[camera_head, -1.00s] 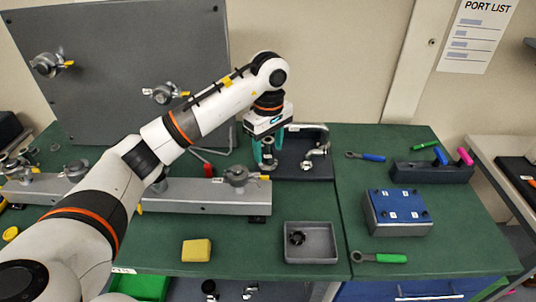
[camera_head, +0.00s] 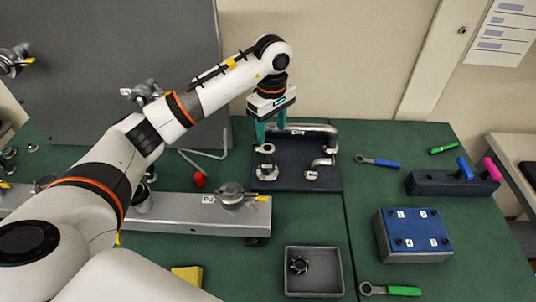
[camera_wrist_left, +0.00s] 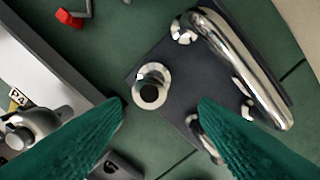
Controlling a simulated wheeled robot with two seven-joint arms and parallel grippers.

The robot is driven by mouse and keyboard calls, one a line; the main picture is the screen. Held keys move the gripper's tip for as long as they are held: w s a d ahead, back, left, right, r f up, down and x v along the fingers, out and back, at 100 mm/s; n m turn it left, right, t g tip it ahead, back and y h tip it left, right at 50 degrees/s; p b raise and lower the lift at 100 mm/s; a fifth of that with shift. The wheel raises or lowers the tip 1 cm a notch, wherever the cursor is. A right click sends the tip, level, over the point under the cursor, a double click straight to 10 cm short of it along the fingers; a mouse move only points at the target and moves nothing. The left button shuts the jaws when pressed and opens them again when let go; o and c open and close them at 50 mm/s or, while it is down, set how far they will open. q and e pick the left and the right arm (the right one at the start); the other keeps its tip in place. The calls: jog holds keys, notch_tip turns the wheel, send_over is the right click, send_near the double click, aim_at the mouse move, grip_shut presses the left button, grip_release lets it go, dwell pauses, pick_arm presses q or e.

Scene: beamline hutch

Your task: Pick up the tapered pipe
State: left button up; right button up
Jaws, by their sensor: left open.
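The tapered pipe (camera_head: 267,168), a short shiny metal piece with flanged ends, stands upright at the left of a dark mat. In the left wrist view the tapered pipe (camera_wrist_left: 152,84) shows from above, its round opening towards the camera. My left gripper (camera_head: 271,138) is open and empty, pointing down, with its green fingers at the back left part of the mat, above the pipe. In the left wrist view the fingertips (camera_wrist_left: 161,103) lie to either side of the pipe's near edge, apart from it. My right gripper is not in view.
The dark mat (camera_head: 295,180) also holds a long bent pipe (camera_head: 312,128) at the back and an elbow (camera_head: 322,165) at the right. A grey rail (camera_head: 180,212) lies in front left, a grey tray (camera_head: 289,279) in front. A blue-topped block (camera_head: 413,232) stands right.

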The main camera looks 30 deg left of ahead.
aim_at(267, 147)
pick_arm(q)
jog(key=f, duration=0.1)
jog(key=f+p, duration=0.1)
jog(key=s+f, duration=0.1)
jog(key=shift+d+f, duration=0.1)
jog(key=shift+d, duration=0.15)
jog(key=shift+a+f, duration=0.1)
jog(key=shift+f, duration=0.25)
jog(key=shift+w+a+f+p, duration=0.1)
jog(key=shift+f+p, duration=0.2)
jog(key=shift+p, duration=0.2)
jog(key=f, duration=0.1)
jog(key=f+p, duration=0.1)
jog(key=f, duration=0.1)
jog(key=f+p, duration=0.1)
jog(key=shift+s+a+f, duration=0.15)
jog(key=shift+s+a, duration=0.1)
jog(key=shift+s, duration=0.05)
jog(key=shift+f, duration=0.15)
jog(key=shift+w+f, duration=0.1)
jog(key=shift+w, duration=0.05)
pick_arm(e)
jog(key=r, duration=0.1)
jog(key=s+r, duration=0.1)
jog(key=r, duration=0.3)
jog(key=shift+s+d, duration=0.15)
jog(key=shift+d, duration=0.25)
